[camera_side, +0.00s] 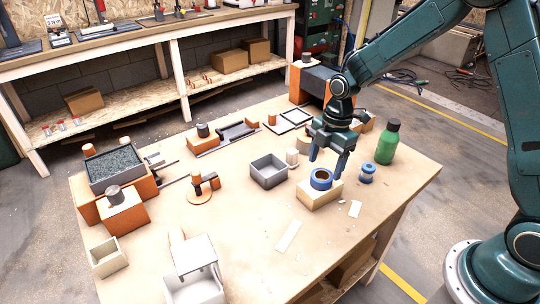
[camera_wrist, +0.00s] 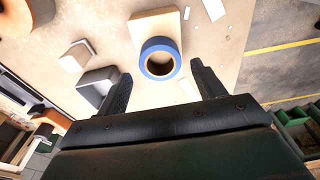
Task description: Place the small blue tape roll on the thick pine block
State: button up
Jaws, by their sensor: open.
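The blue tape roll (camera_side: 321,184) has a dark open centre and appears to rest on top of the pale pine block (camera_side: 318,199), toward its back edge. In the wrist view the roll (camera_wrist: 147,66) lies between my fingertips and overlaps one end of the block (camera_wrist: 150,22). My gripper (camera_side: 328,164) points down over the roll with its fingers spread. In the wrist view the gripper (camera_wrist: 161,72) is open, with a gap visible on both sides of the roll.
A blue spool (camera_side: 367,175) and a green bottle (camera_side: 387,143) stand to the right. White strips lie on the table in front, where there is free room.

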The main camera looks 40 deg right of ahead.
aim_at(328, 173)
notch_tip(328, 173, up, 8)
jog(key=d, duration=0.1)
jog(key=shift+r, duration=0.1)
dwell(0.7)
jog(key=s+r+m+t, duration=0.3)
jog(key=s+r+m, duration=0.6)
jog(key=s+r, duration=0.3)
jog(key=s+r+m+t+h, duration=0.1)
jog(key=s+m+t, duration=0.1)
jog(key=s+m, duration=0.6)
jog(key=s, duration=0.4)
jog(key=shift+d+r+m+t, duration=0.2)
jog(key=shift+r+m+t, duration=0.1)
jog(key=shift+r+m, duration=0.1)
